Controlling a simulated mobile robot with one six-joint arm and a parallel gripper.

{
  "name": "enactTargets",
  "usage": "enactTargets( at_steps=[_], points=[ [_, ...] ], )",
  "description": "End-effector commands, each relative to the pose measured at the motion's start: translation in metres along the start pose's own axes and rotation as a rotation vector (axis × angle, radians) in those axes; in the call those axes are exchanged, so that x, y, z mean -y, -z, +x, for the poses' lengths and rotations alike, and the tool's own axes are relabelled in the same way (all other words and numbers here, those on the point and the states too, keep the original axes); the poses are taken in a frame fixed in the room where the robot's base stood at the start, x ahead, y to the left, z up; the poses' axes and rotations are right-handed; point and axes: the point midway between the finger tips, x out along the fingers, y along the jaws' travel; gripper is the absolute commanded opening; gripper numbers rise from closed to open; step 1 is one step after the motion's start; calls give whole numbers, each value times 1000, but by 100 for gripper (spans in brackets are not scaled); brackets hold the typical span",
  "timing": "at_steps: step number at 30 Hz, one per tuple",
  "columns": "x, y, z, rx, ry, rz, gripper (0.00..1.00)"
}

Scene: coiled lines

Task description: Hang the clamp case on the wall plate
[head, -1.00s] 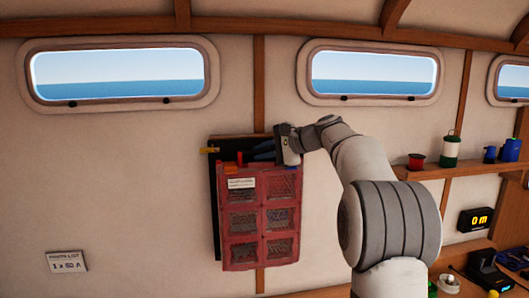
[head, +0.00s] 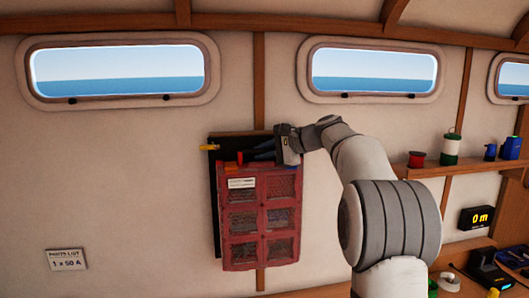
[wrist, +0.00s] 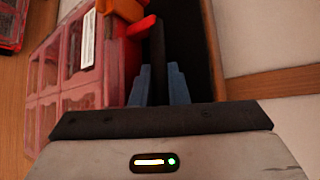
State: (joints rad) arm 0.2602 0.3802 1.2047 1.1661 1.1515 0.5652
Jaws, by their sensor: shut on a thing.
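The clamp case (head: 260,218) is a red case with several mesh-fronted compartments, a white label and red and orange parts along its top. It is upright against the black wall plate (head: 214,190), which shows along its left side and above it. My gripper (head: 262,152) reaches in from the right at the case's top edge, its blue fingers shut on the case. In the wrist view the fingers (wrist: 158,82) close around a dark upright strip beside the case (wrist: 75,75). Whether the case is seated on the plate is hidden.
A yellow piece (head: 209,148) sticks out at the plate's upper left. A parts list card (head: 66,260) is on the wall at lower left. Shelves at right hold a red spool (head: 416,160) and several small items.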

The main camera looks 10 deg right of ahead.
Motion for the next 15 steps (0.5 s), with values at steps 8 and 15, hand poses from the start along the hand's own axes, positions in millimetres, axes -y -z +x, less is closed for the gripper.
enactTargets(
  at_steps=[8, 15],
  points=[
    [-1, 0, 0, 0, 7, -3, 0],
    [-4, 1, 2, 0, 7, -3, 0]
  ],
)
